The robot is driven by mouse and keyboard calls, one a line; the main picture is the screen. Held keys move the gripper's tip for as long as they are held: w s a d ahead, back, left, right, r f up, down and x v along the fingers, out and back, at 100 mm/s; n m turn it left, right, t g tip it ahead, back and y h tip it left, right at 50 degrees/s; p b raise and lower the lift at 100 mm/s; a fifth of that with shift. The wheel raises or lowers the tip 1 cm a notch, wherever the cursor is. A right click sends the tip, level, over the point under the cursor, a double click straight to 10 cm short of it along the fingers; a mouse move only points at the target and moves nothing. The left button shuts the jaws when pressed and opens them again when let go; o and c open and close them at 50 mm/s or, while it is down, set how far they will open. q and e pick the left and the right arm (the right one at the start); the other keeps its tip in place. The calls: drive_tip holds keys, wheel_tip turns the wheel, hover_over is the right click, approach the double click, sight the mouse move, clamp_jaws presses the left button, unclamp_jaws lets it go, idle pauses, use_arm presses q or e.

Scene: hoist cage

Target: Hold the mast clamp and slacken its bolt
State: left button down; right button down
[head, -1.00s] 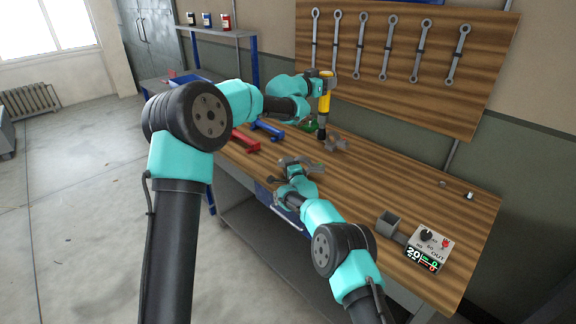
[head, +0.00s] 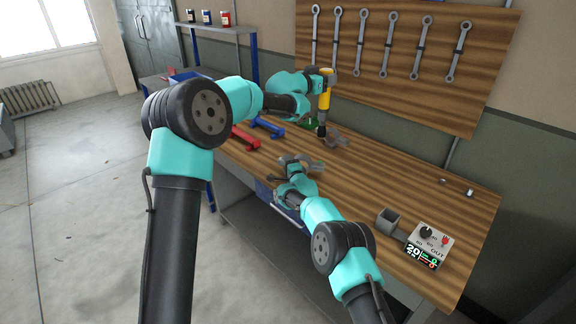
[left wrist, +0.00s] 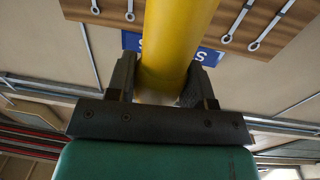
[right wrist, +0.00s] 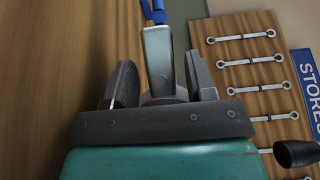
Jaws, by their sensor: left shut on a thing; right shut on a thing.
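My left gripper (left wrist: 165,85) is shut on the yellow handle (head: 324,97) of an upright driver, which fills the gap between its fingers in the left wrist view (left wrist: 172,45). My right gripper (right wrist: 160,85) is shut on a grey metal piece (right wrist: 160,60) low over the bench. Whether that piece is part of the clamp is unclear.
Red (head: 245,137) and blue (head: 268,127) tools lie on the bench's left. A grey open box (head: 388,221) and a control box with a lit display (head: 428,245) stand at the front right. Spanners hang on the wooden board (head: 400,60). The bench's right middle is mostly clear.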

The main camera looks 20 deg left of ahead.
drive_tip(key=shift+r, duration=0.15)
drive_tip(key=c, duration=0.7)
unclamp_jaws()
drive_tip(key=o, duration=0.3)
drive_tip(key=shift+f, duration=0.25)
drive_tip(key=shift+s+d, duration=0.1)
drive_tip(key=shift+d+r, duration=0.1)
drive_tip(key=shift+v, duration=5.85)
drive_tip(key=shift+o, duration=0.5)
